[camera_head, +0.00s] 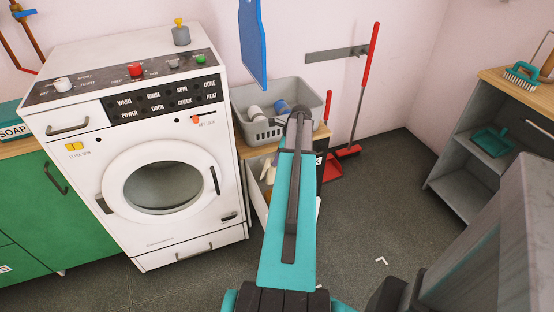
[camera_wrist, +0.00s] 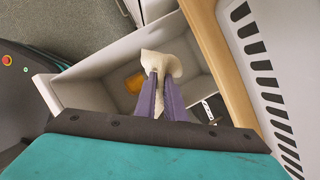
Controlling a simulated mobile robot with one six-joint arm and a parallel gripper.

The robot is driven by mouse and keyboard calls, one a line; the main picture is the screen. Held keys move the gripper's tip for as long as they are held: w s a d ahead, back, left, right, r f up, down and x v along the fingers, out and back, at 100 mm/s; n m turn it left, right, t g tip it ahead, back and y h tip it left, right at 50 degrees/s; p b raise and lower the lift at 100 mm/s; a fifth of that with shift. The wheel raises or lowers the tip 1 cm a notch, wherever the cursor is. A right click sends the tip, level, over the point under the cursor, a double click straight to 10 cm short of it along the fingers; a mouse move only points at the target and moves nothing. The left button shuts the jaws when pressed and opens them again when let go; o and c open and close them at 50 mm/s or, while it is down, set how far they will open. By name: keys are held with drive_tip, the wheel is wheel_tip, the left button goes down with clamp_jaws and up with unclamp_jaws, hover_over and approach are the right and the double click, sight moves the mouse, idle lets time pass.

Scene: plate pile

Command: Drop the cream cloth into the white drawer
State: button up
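The cream cloth (camera_wrist: 162,63) is pinched between the two purple fingers of my gripper (camera_wrist: 160,82). Part of it bunches above the fingertips and part hangs between them. The white drawer (camera_wrist: 98,63) is pulled open, and in the wrist view the cloth and fingertips are over its inside. I cannot tell exactly how high they are above its floor. In the head view the drawer's white wall (camera_head: 257,207) shows left of my arm, below the wooden top. My arm hides most of the drawer and the gripper there.
An orange item (camera_wrist: 135,83) lies in the drawer. A grey slotted basket (camera_head: 248,101) stands on the wooden top (camera_wrist: 217,60) beside the drawer. The white washing machine (camera_head: 130,150) stands close on the left. A red dustpan (camera_head: 332,170) and brush are behind on the floor.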

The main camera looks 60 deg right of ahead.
drive_tip(key=o, duration=0.4)
drive_tip(key=shift+o, duration=0.3)
drive_tip(key=o, duration=1.2)
drive_tip(key=shift+c, duration=0.2)
drive_tip(key=shift+r, duration=0.1)
drive_tip(key=r+p, duration=0.2)
drive_tip(key=r+g+p, duration=0.1)
drive_tip(key=p, duration=0.1)
drive_tip(key=s+r+g+p, duration=0.1)
drive_tip(key=r+p, duration=0.1)
drive_tip(key=shift+d+r+h, duration=0.2)
drive_tip(key=shift+r+h, duration=0.15)
drive_tip(key=shift+h, duration=0.05)
drive_tip(key=shift+r, duration=0.1)
wheel_tip(320, 180, up, 14)
drive_tip(key=s+b, duration=0.1)
drive_tip(key=s, duration=0.1)
drive_tip(key=shift+d+f, duration=0.25)
drive_tip(key=shift+d, duration=0.05)
